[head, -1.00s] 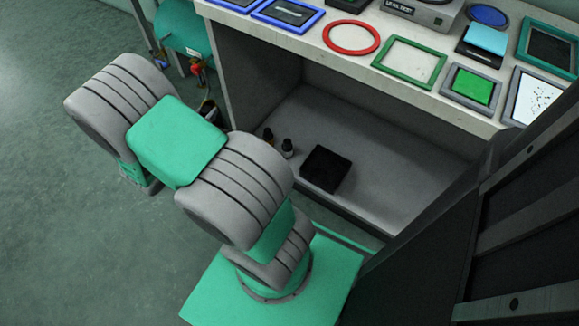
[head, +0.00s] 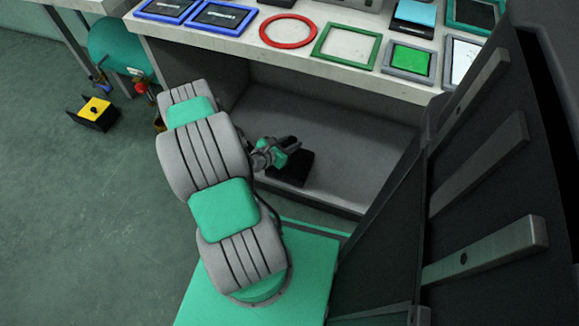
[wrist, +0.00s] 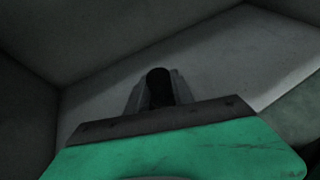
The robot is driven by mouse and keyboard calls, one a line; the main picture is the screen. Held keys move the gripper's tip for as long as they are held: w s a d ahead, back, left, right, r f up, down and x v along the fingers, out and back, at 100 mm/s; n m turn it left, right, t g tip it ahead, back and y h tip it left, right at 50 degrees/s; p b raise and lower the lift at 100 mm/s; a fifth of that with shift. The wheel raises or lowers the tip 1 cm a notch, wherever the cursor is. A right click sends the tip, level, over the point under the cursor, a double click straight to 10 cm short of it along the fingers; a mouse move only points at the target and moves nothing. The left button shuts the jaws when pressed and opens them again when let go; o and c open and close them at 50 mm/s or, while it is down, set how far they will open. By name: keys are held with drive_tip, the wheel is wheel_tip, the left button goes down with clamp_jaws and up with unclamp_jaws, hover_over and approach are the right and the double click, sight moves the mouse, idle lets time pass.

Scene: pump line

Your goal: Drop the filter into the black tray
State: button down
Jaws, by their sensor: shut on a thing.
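My gripper (head: 293,147) is inside the lower shelf of the bench in the head view, just above a black square tray (head: 291,173). It partly covers the tray's back edge. In the wrist view my gripper's two grey fingers (wrist: 159,92) are shut on a dark, round-topped thing (wrist: 159,83), which I take to be the filter. Its lower part is hidden by the gripper body. In the head view the held thing cannot be told apart from the fingers. The tray's inside is too dark to read.
The shelf floor (head: 350,165) is clear to the right of the tray. The bench top (head: 240,42) overhangs it and carries several frames and a red ring (head: 288,30). A dark panelled structure stands close at right. A black box with a yellow thing (head: 95,108) is on the floor at left.

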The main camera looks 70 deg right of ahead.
wheel_tip(320, 180, down, 5)
drive_tip(key=b, duration=0.3)
drive_tip(key=shift+r, duration=0.1)
drive_tip(key=c, duration=1)
unclamp_jaws()
drive_tip(key=p+v, duration=0.2)
drive_tip(key=v, duration=0.6)
